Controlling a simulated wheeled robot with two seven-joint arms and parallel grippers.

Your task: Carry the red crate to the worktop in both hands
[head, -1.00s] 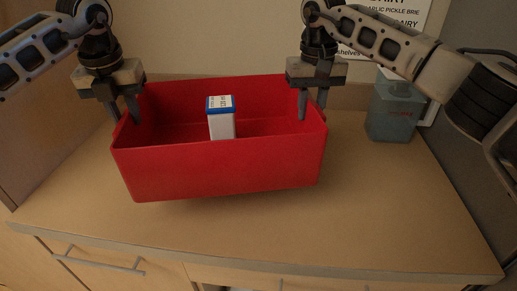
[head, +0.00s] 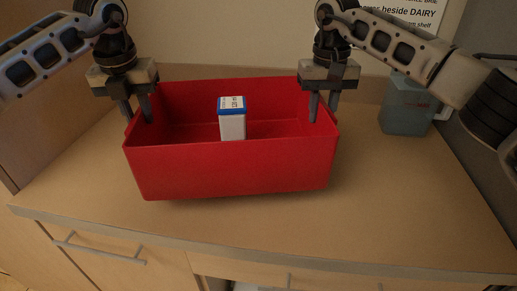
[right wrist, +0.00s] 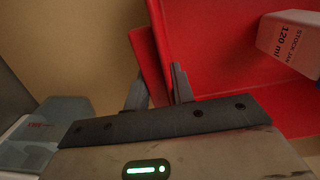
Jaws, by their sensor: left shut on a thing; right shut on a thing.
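The red crate (head: 235,171) is over the wooden worktop (head: 390,215) in the head view, roughly level. I cannot tell for sure whether its base touches the worktop. My left gripper (head: 138,112) is shut on the crate's left wall. My right gripper (head: 322,108) is shut on its right wall. The right wrist view shows the fingers (right wrist: 158,90) on either side of the red wall (right wrist: 150,62).
A grey-green jug (head: 405,106) with a pale handle stands on the worktop at the back right, apart from the crate. A printed sign (head: 412,22) is on the back wall. Drawers with handles (head: 98,250) are below the front edge.

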